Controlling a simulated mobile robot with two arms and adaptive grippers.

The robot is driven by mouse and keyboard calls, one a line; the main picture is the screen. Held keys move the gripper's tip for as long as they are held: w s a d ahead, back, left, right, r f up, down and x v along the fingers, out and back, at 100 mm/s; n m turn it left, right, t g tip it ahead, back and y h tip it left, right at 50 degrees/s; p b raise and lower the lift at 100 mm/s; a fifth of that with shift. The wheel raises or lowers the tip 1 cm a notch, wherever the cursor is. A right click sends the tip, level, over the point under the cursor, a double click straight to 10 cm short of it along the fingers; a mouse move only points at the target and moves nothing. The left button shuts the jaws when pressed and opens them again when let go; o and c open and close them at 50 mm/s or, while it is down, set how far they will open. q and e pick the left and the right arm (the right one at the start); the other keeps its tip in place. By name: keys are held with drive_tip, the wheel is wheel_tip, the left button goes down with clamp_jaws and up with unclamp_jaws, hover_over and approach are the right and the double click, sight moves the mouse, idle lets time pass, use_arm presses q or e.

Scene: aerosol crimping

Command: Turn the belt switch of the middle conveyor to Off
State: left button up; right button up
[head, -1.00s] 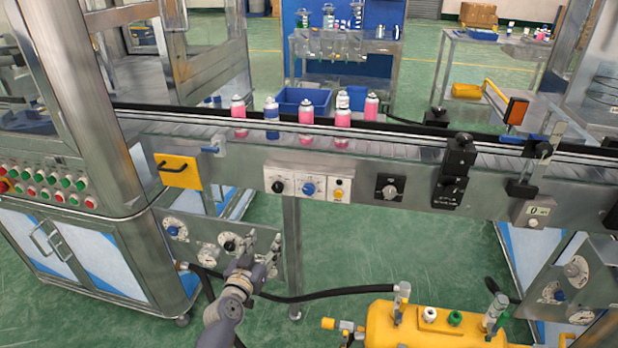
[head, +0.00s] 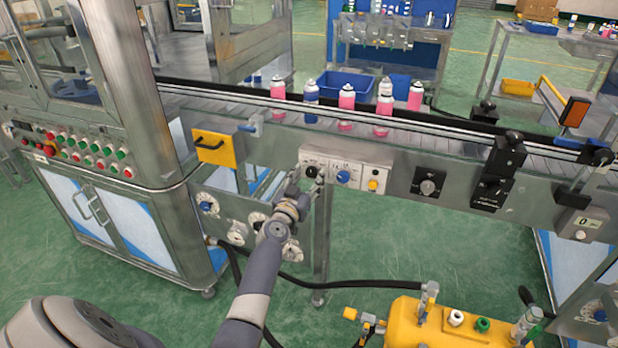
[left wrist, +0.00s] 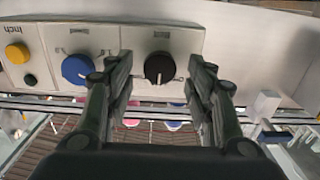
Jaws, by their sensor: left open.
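The control panel (head: 327,171) on the front of the middle conveyor (head: 385,157) carries a black knob (head: 310,170), a blue knob (head: 343,177) and a yellow button (head: 373,184). My left gripper (head: 308,183) is at the black knob, its fingers open. In the left wrist view the black knob (left wrist: 160,67) sits between the two open fingertips, with a gap on each side. A short white mark shows on the knob. The blue knob (left wrist: 76,68) lies just left of the left finger there. My right gripper is out of view.
Pink and blue cans (head: 346,98) stand on the belt above the panel. A yellow handled block (head: 214,146) is left of the panel. Another knob (head: 428,186) is to its right. A yellow tank (head: 450,330) and black hoses are below.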

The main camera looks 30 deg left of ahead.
use_arm(q)
drive_tip(key=shift+w+a, duration=0.1)
drive_tip(key=shift+w, duration=0.3)
drive_tip(key=c, duration=1.1)
drive_tip(key=shift+o, duration=0.2)
drive_tip(key=shift+n, duration=0.3)
drive_tip(key=n, duration=0.3)
drive_tip(key=shift+n, duration=0.4)
drive_tip(key=n, duration=0.5)
drive_tip(key=shift+a+f, duration=0.1)
drive_tip(key=shift+f, duration=0.05)
drive_tip(key=shift+n, duration=0.3)
